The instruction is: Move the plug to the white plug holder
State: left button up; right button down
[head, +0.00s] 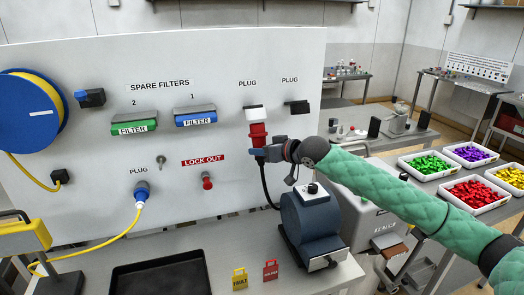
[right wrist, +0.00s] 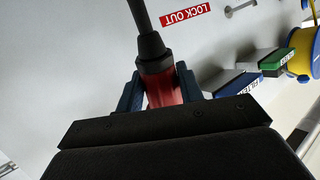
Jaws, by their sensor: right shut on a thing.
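The red plug (head: 258,131) is upright at the white plug holder (head: 254,112) on the upright white panel, its black cable hanging below. Its top meets the lower side of the white holder in the head view; I cannot tell how far it is inserted. My right gripper (head: 260,151) is shut on the red plug's lower part. In the right wrist view the red plug (right wrist: 161,88) sits between the two dark blue fingers, with its black cable sleeve leading away. The white holder is hidden there. My left gripper is not in view.
A black plug holder (head: 297,107) is right of the white one. A red lock-out knob (head: 207,181) and a blue plug (head: 141,192) with yellow cable are lower on the panel. A dark blue machine (head: 312,225) stands below my right arm. A black tray (head: 160,275) lies on the bench.

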aim_at(264, 137)
jog(key=shift+r, duration=0.1)
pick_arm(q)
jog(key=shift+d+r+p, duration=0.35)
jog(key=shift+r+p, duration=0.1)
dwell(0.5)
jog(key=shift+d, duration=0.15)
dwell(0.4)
